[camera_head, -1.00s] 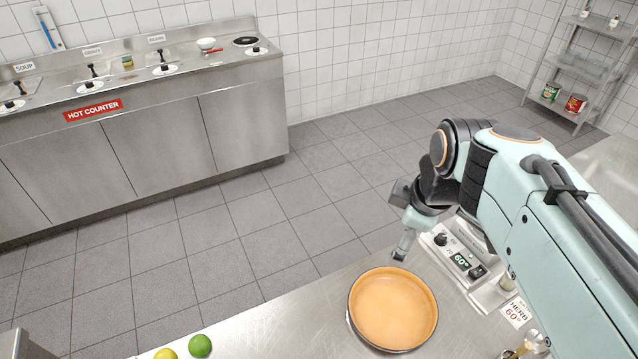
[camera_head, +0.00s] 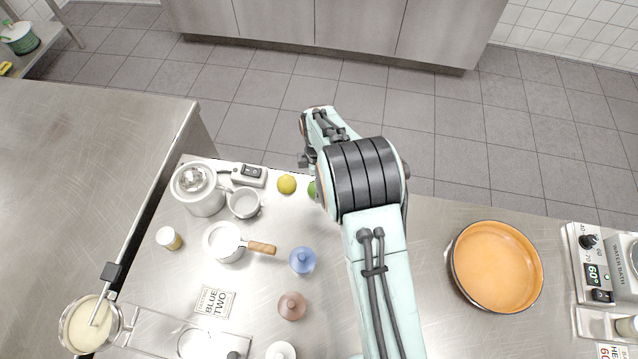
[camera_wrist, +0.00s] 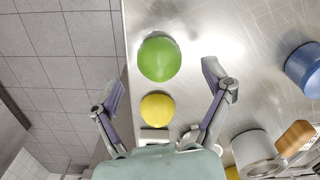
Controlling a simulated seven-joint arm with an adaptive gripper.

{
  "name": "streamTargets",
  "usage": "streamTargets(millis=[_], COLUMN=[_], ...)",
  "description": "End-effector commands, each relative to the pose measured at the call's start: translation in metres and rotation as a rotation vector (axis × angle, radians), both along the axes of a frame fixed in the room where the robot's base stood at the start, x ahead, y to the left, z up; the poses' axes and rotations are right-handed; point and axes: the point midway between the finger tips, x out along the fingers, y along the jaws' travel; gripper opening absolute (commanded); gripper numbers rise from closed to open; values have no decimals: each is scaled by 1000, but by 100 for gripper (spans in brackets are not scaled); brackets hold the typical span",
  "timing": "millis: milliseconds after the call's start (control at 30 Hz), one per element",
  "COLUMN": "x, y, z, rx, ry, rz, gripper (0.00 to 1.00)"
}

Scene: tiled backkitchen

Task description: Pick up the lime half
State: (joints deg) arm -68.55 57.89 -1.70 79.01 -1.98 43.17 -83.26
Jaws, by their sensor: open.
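The lime (camera_wrist: 159,58) is a smooth green round near the top middle of the wrist view, on the steel counter close to its edge. No cut face shows. In the head view only a green sliver of the lime (camera_head: 312,189) shows beside my arm. My gripper (camera_wrist: 165,88) is open and empty, its two fingers spread to either side of the space below the lime in the wrist view. In the head view my arm hides most of the gripper.
A yellow lemon (camera_wrist: 157,110) sits close to the lime, between my fingers in the wrist view.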

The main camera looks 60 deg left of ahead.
Motion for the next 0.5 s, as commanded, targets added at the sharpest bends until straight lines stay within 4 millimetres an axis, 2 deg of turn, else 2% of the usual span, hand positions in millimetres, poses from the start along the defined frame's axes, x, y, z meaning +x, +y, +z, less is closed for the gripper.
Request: streamTargets(millis=[100, 200, 433, 467, 500], x=[0, 1, 1, 1, 1], y=[0, 0, 0, 0, 0], z=[-15, -20, -22, -22, -22], rx=[-2, 1, 2, 2, 2], ry=[1, 0, -1, -1, -1], rz=[-1, -2, -2, -2, -2], gripper=[80, 80, 80, 77, 65])
